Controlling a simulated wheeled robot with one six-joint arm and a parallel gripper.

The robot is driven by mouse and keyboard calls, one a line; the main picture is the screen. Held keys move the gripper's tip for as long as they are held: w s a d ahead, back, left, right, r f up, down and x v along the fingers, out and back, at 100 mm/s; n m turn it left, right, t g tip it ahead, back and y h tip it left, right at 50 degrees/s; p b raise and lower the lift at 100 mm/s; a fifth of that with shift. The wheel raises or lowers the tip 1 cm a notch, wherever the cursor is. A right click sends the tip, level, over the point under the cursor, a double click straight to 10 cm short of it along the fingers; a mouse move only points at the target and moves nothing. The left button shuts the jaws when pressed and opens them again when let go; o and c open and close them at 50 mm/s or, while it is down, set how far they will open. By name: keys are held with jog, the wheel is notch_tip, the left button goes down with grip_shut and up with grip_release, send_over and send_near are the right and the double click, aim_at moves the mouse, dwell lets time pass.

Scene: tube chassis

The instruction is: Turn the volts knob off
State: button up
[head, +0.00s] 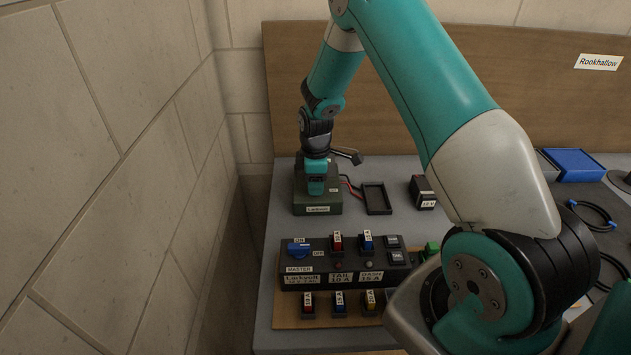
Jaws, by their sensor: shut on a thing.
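A small white label (333,190) shows on the box beside my gripper.
A black panel (335,260) with a blue MASTER switch (298,250) and coloured fuses lies in front. A black open tray (377,198) and a small black block (421,192) stand to the right. A tiled wall (110,150) is close on the left.

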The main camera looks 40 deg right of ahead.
jog(key=m+b, duration=0.1)
jog(key=m, duration=0.3)
jog(key=shift+w, duration=0.1)
jog(key=m+b, duration=0.1)
jog(key=m, duration=0.3)
jog(key=shift+d+m, duration=0.15)
jog(key=shift+m, duration=0.15)
jog(key=m+b, duration=0.1)
jog(key=m, duration=0.3)
jog(key=shift+d+m, duration=0.1)
jog(key=shift+m, duration=0.2)
jog(key=m, duration=0.4)
jog(key=shift+r+b, duration=0.1)
jog(key=shift+b, duration=0.3)
jog(key=shift+d+m, duration=0.1)
jog(key=shift+m, duration=0.2)
jog(key=o, duration=0.9)
notch_tip(320, 180, up, 17)
jog(key=b, duration=0.2)
jog(key=shift+r+b, duration=0.2)
jog(key=shift+b, duration=0.1)
